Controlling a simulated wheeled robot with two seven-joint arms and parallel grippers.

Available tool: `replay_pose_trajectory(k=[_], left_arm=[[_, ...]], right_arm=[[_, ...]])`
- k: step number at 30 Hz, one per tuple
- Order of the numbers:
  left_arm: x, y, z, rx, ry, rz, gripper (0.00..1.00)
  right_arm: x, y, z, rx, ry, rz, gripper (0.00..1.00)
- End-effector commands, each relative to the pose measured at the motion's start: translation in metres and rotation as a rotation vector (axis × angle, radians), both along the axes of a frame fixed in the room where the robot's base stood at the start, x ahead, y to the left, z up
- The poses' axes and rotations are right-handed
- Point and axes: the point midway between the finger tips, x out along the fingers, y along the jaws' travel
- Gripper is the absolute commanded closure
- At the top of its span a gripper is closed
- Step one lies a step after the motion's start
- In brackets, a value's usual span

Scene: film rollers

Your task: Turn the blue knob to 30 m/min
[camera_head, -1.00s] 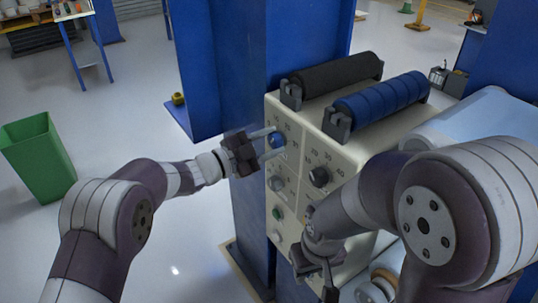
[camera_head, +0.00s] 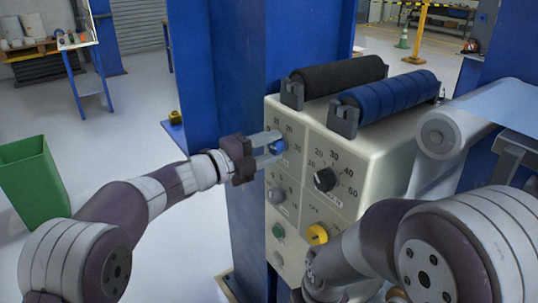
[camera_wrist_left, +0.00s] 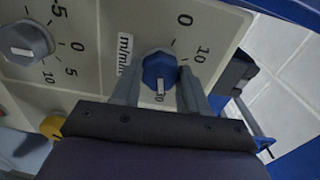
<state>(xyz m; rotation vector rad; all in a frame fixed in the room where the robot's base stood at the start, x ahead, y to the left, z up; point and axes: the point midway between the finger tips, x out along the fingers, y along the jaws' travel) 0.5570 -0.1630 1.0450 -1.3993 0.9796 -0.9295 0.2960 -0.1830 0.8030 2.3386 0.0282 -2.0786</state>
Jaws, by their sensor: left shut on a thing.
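The blue knob (camera_head: 278,146) is at the upper left of the cream control panel, with a printed scale around it. In the left wrist view the blue knob (camera_wrist_left: 160,70) has a white pointer aimed down, at a number partly hidden beside my fingers. An "m/min" label is left of it. My left gripper (camera_head: 270,148) is shut on the knob, one finger on each side; the fingers also show in the left wrist view (camera_wrist_left: 160,88). My right gripper is at the bottom edge, mostly cut off; its jaws cannot be made out.
A black knob (camera_head: 325,179), a grey knob (camera_head: 276,196), a yellow knob (camera_head: 317,234) and a green button (camera_head: 278,231) share the panel. Black (camera_head: 335,79) and blue (camera_head: 390,100) rollers sit on top. A blue column (camera_head: 240,80) stands close behind my left gripper.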

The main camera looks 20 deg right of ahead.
Motion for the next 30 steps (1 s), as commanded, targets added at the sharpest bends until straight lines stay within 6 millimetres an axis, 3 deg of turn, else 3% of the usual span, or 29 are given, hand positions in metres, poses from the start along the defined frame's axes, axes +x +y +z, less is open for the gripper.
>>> replay_pose_trajectory(k=[17, 18, 20, 30], left_arm=[[-0.0004, -0.0004, -0.0017, 0.014, -0.029, -0.002, 0.87], [-0.0004, -0.0004, -0.0018, 0.014, -0.029, -0.002, 0.50], [-0.0004, -0.0004, -0.0017, 0.014, -0.029, -0.002, 0.31], [-0.0013, 0.0043, -0.0009, 0.012, -0.028, 0.000, 0.31]], right_arm=[[0.0000, 0.0000, -0.0043, 0.000, 0.000, 0.000, 0.57], [0.0000, 0.0000, -0.0043, 0.000, 0.000, 0.000, 0.57], [0.0000, 0.0000, -0.0043, 0.000, 0.000, 0.000, 0.57], [0.0000, 0.0000, -0.0047, 0.000, 0.000, 0.000, 0.57]])
